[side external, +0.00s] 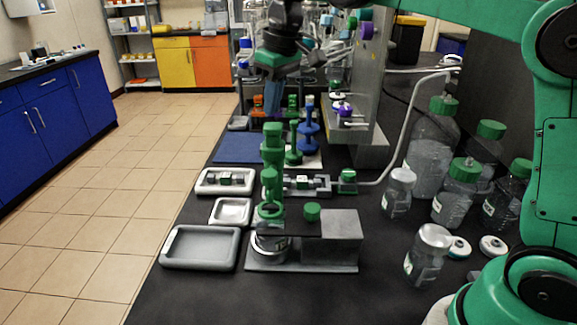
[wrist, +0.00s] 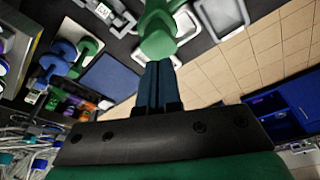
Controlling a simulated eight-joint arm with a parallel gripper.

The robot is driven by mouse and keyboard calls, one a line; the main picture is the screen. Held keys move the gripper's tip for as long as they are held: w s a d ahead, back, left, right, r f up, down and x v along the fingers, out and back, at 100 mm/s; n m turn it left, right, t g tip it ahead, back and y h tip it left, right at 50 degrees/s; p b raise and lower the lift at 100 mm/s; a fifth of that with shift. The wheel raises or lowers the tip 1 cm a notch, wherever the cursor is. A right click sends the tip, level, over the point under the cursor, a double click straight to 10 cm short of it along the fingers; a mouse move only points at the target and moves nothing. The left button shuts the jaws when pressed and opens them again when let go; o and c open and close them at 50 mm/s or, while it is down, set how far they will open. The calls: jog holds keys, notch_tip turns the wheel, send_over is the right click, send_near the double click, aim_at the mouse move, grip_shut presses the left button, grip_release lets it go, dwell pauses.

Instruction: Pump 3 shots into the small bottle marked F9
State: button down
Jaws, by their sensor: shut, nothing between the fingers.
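A tall green pump-like piece (side external: 272,150) stands upright above a small clear container (side external: 268,247) on a grey metal fixture (side external: 300,262). In the wrist view the green pump head (wrist: 158,38) lies just beyond my fingertips. My gripper (side external: 272,110) is above the green pump, pointing down. Its two dark blue fingers (wrist: 159,68) are together and hold nothing. I cannot tell whether the fingertips touch the pump top. No F9 marking is readable on any bottle; the container's label is too small to read.
A blue pump-like piece (side external: 308,138) and a smaller green one (side external: 293,152) stand behind. Grey trays (side external: 170,260) lie at left. Clear bottles with white caps (side external: 428,258) and larger green-capped bottles (side external: 432,150) crowd the right. A blue mat (side external: 234,148) lies behind left.

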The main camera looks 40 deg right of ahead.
dwell(0.3)
notch_tip(320, 180, up, 6)
dwell(0.6)
jog(key=s+f+m+t, duration=0.1)
jog(key=s+f, duration=0.3)
jog(key=f, duration=0.1)
jog(key=s+f+m+t, duration=0.1)
jog(key=s+f+t, duration=0.1)
jog(key=s+f, duration=0.3)
jog(key=s+f+m+t, duration=0.1)
jog(key=s+f+t, duration=0.1)
jog(key=s+f, duration=0.2)
jog(key=shift+s+d+f+h, duration=0.15)
jog(key=shift+s+f, duration=0.05)
jog(key=shift+f, duration=0.2)
jog(key=shift+s+d+f+h, duration=0.15)
jog(key=shift+s+f, duration=0.05)
jog(key=shift+f, duration=0.2)
